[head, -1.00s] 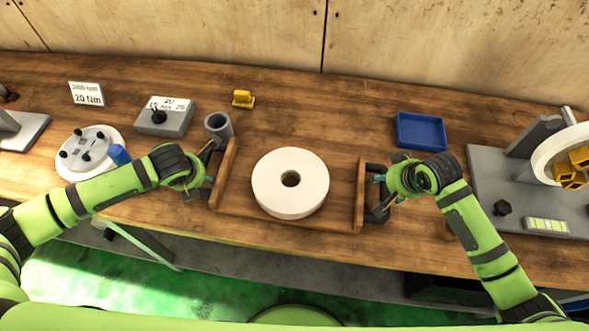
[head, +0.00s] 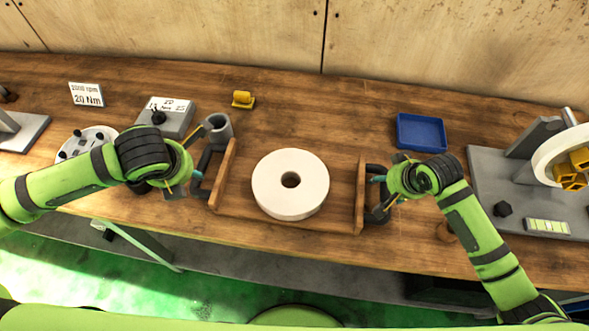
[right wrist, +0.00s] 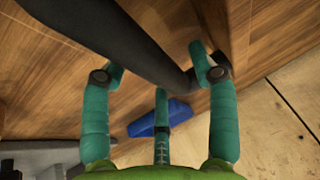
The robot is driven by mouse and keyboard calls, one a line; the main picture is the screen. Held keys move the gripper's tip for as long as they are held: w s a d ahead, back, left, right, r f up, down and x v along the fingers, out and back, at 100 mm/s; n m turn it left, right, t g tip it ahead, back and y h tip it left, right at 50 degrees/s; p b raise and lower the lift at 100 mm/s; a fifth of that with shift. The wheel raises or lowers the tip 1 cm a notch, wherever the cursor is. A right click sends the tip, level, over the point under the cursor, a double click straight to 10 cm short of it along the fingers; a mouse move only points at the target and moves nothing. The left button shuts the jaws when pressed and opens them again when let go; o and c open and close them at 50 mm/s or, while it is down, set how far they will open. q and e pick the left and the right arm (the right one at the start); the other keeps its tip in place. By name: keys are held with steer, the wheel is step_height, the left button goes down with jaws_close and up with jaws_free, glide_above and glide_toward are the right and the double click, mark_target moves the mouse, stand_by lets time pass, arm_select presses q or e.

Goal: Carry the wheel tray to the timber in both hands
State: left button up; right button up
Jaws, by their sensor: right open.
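The wheel tray (head: 230,207) is a wooden tray with upright end boards and a dark handle at each end. A thick white wheel (head: 290,174) lies flat on it. My right gripper (head: 380,182) is open at the tray's right handle (head: 369,197). In the right wrist view a dark handle bar (right wrist: 130,45) passes between its teal fingers (right wrist: 160,72), which are spread apart. My left gripper (head: 191,180) is just left of the left handle (head: 206,172); its fingers are partly hidden by the wrist and their opening is unclear. I cannot pick out the timber.
A grey cup (head: 219,130) stands close behind the left handle. A grey control box (head: 170,118), a yellow block (head: 242,99) and a blue bin (head: 421,131) are farther back. A grey machine (head: 520,205) stands at right.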

steer(key=v, duration=1.1)
steer(key=shift+s+r, duration=0.15)
steer(key=shift+r, duration=0.25)
